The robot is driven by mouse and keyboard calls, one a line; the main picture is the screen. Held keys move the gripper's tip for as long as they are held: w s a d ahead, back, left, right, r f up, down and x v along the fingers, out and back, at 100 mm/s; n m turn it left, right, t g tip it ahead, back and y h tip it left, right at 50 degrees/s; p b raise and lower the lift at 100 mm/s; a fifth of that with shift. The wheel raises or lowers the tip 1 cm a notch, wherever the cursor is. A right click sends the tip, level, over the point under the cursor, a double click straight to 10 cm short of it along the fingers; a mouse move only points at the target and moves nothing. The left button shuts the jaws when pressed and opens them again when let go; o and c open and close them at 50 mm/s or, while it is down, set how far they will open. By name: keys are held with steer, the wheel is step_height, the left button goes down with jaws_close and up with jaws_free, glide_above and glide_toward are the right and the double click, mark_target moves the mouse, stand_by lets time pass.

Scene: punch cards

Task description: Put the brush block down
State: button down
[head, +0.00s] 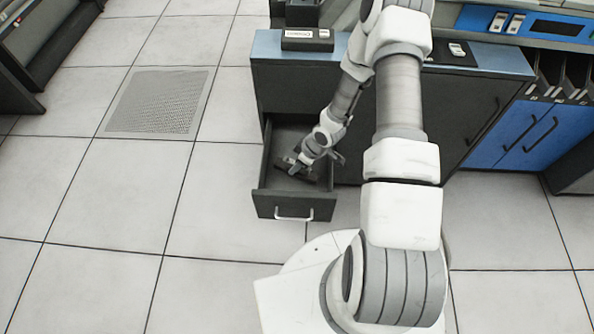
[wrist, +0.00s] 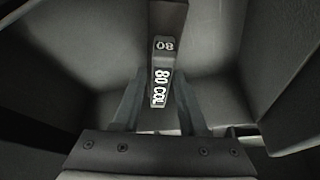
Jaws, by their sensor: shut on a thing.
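My gripper (head: 297,166) reaches down into the open drawer (head: 294,208) of the dark cabinet. The wrist view shows a dark block (wrist: 161,62) marked "80" and "80 COL" in white between my two fingers (wrist: 158,110), which are shut on it; I take it as the brush block. The block is in or just over the drawer, with grey drawer surfaces around it. I cannot tell whether its underside touches the drawer floor. In the head view my gripper and the drawer's shade mostly hide it.
The cabinet top (head: 265,44) carries a small dark box with a white label (head: 307,39). Blue doors (head: 530,135) with dark handles stand to the right. The drawer walls are close around my gripper. Tiled floor (head: 120,200) lies clear to the left, with a vent grille (head: 157,101).

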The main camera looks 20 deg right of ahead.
steer(key=shift+f+b, duration=0.45)
steer(key=shift+f, duration=1)
steer(key=shift+f, duration=0.15)
steer(key=shift+c, duration=2.2)
jaws_free()
